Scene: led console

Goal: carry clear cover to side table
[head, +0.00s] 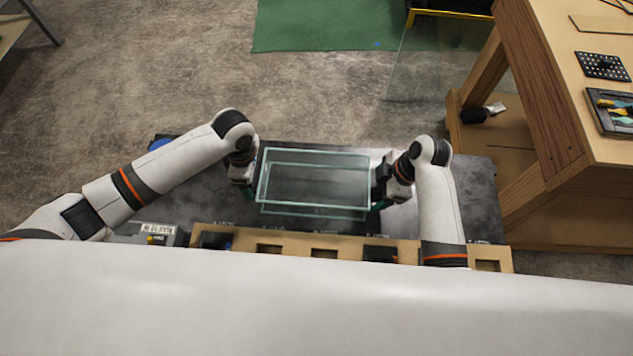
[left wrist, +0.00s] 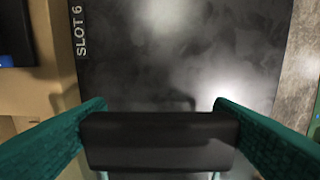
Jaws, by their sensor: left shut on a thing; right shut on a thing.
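The clear cover (head: 315,165) is a see-through box with pale green edges. It is over the dark console top (head: 478,190) in the head view; I cannot tell whether it touches it. My left gripper (head: 244,180) is at its left end and my right gripper (head: 384,186) at its right end, both shut on it. In the left wrist view, a dark bar (left wrist: 157,140) lies between the teal fingers of my left gripper, seemingly the cover's handle. The right fingertips are partly hidden by the wrist.
A wooden table (head: 540,60) stands at the right, with a black perforated plate (head: 603,66) and a tray of tools (head: 612,110). A cardboard-coloured slotted strip (head: 340,243) runs along the console's near edge. A green mat (head: 320,25) lies on open floor beyond.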

